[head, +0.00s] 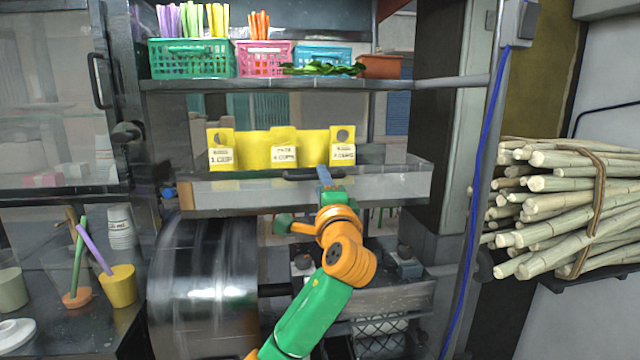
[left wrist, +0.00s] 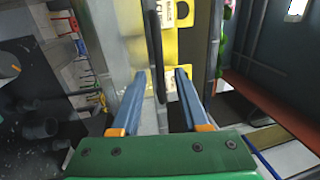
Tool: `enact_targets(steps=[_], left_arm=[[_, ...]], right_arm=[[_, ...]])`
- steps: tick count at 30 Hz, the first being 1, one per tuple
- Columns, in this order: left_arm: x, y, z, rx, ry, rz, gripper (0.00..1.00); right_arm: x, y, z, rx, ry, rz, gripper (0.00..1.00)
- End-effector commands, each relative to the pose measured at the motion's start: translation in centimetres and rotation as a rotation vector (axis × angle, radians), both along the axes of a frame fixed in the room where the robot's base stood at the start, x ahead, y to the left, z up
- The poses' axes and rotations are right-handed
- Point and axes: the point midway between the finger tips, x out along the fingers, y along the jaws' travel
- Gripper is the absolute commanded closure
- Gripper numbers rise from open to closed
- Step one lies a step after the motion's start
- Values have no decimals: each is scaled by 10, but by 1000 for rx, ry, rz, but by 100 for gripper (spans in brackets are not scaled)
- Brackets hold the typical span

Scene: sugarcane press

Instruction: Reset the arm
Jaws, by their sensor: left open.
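My left arm, green and orange, reaches up from the bottom of the head view. Its gripper (head: 325,176) is in front of the black handle (head: 300,175) on the long metal tray (head: 240,192). In the left wrist view the two blue fingers (left wrist: 160,76) are spread apart. The dark handle (left wrist: 157,60) shows in the gap between them, and I see no finger pressing on it. Whether the handle lies fully between the fingertips or just beyond them is hard to tell. My right gripper is in neither view.
Yellow labelled holders (head: 270,149) stand behind the tray. A shelf above carries coloured baskets (head: 190,58). A shiny metal drum (head: 203,290) is at lower left. Bundled cane (head: 570,205) lies at right, beyond a metal post with a blue cable (head: 480,180). Cups (head: 118,284) stand at far left.

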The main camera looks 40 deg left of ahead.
Motion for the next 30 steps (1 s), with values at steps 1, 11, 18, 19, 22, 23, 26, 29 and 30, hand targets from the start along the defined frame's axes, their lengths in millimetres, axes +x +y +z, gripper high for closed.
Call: enact_targets(steps=[1, 11, 18, 19, 22, 23, 26, 29, 30], left_arm=[[-6, -9, -7, 0, -5, -4, 55], [-25, -31, -8, 0, 0, 1, 55], [-25, -31, -8, 0, 0, 1, 55], [-25, -31, -8, 0, 0, 1, 55], [-19, -36, -27, -34, 19, -32, 55], [-15, -40, -42, -60, 34, -56, 55], [-4, -66, -126, -237, 111, -176, 55], [-18, -100, -228, -504, 206, -269, 55], [-30, -114, -265, -617, 244, -288, 55]], right_arm=[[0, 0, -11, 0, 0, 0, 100], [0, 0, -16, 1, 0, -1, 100], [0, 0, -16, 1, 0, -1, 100], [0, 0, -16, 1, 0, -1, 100], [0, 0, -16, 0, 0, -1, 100], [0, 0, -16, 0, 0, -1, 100], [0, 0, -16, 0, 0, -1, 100], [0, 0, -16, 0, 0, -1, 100], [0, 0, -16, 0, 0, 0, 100]])
